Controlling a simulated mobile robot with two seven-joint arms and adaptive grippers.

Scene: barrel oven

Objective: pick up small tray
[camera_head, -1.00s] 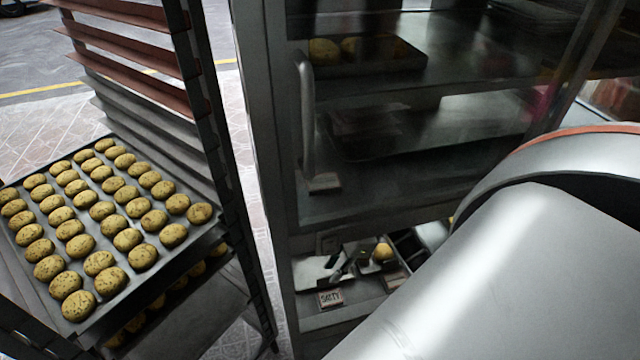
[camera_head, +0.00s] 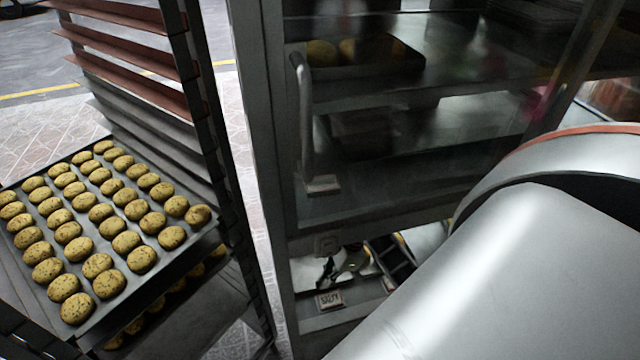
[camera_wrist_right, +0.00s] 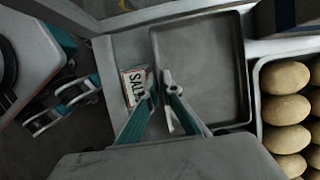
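The small tray (camera_wrist_right: 203,75) is a grey, empty, square tray with a raised rim in the right wrist view. My right gripper (camera_wrist_right: 161,84) is at its left rim, one fingertip on each side of that edge. A gap shows between the fingertips; I cannot tell whether they touch the rim. In the head view my right arm covers the lower right, and the area around the gripper is small and dark.
A "SALTY" card (camera_wrist_right: 134,86) lies left of the tray; it also shows in the head view (camera_head: 329,300). A tray of round buns (camera_wrist_right: 286,105) adjoins on the right. A rack (camera_head: 222,170) with a cookie tray (camera_head: 150,284) stands left of the glass-fronted cabinet (camera_head: 268,170).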

